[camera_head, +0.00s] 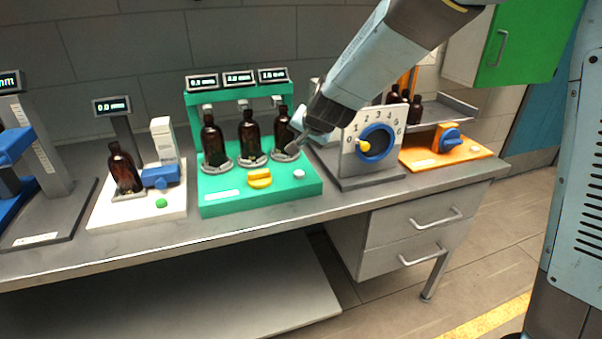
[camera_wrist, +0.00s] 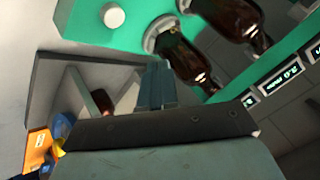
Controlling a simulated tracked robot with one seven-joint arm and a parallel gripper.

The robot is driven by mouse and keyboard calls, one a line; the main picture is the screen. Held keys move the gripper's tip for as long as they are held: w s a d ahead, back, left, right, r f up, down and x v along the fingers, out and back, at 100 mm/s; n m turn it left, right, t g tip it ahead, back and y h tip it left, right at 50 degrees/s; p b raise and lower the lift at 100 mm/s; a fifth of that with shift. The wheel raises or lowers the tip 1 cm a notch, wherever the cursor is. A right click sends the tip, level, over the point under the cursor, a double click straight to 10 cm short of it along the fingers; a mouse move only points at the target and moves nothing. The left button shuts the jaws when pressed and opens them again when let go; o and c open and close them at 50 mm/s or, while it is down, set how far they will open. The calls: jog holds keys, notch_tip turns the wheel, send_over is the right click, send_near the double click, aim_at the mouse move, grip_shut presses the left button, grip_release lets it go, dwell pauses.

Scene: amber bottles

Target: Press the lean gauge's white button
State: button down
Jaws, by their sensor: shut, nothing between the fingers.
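The green station (camera_head: 215,205) holds three brown bottles in a row under three small displays. I take it for the lean gauge. Its round white button (camera_head: 299,174) is at the front right corner of the green base, with a yellow knob (camera_head: 260,178) to its left. In the wrist view the white button (camera_wrist: 112,15) shows at the top left on the green base (camera_wrist: 75,20). My gripper (camera_head: 293,150) is shut and empty, in front of the right bottle (camera_head: 283,127), above and behind the button. Its fingers (camera_wrist: 157,85) point towards the green base, apart from the button.
A grey stand with a numbered white plate and blue dial (camera_head: 377,142) is close on the right. An orange station (camera_head: 470,150) is beyond it. A white station (camera_head: 100,215) with a bottle and green button stands left. The bench front edge is clear.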

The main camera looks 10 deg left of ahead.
jog(key=shift+f, duration=0.4)
send_over(301, 174)
jog(key=shift+w+f, duration=0.15)
jog(key=shift+f, duration=2.7)
jog(key=shift+f, duration=0.15)
jog(key=shift+f, duration=0.25)
jog(key=shift+f, duration=0.45)
dwell(0.9)
dwell(0.4)
jog(key=shift+r, duration=0.9)
